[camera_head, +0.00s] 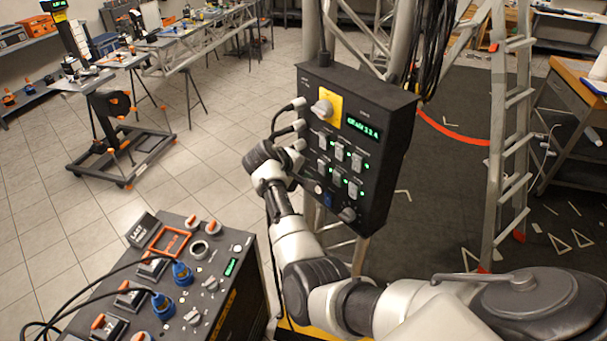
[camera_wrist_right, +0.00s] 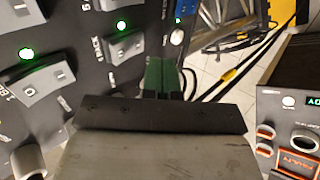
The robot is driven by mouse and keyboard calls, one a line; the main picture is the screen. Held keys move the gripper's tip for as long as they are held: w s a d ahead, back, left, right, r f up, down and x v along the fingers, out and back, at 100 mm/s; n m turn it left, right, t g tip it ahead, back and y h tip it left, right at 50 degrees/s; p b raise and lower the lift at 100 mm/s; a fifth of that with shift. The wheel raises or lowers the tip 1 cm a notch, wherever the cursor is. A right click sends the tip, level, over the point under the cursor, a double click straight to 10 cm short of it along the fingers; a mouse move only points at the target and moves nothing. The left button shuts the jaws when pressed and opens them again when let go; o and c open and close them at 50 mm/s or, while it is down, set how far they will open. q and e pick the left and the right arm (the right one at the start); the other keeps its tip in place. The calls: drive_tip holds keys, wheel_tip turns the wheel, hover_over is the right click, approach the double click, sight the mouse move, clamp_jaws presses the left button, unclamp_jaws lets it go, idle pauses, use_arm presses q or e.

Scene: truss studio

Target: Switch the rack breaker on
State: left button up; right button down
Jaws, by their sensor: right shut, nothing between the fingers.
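A black control panel (camera_head: 355,130) hangs on the truss, with several pale rocker switches in two rows and green lamps lit beside them. In the right wrist view, a grey rocker switch (camera_wrist_right: 125,46) has lettering beside it that seems to read RACK, with a green lamp lit close to it. Which way it is tipped is hard to tell. My right gripper (camera_head: 288,160) is at the panel's left side. In the wrist view its dark green fingers (camera_wrist_right: 163,76) are together and empty, just below and right of that rocker; contact cannot be told. My left gripper is out of view.
A yellow plate with a rotary knob (camera_head: 324,106) and a green display sit at the panel's top. Cable plugs (camera_head: 299,104) stick out at its left edge near my gripper. A console (camera_head: 190,285) with blue connectors stands lower left. A ladder (camera_head: 505,130) stands right.

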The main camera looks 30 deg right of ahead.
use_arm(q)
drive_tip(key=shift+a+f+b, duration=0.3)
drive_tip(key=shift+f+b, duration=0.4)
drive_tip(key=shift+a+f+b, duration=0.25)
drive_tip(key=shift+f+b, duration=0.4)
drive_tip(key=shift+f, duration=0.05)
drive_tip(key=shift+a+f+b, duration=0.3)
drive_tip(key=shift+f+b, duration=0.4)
use_arm(e)
drive_tip(key=a+r, duration=0.5)
drive_tip(key=a, duration=0.4)
drive_tip(key=shift+s, duration=0.4)
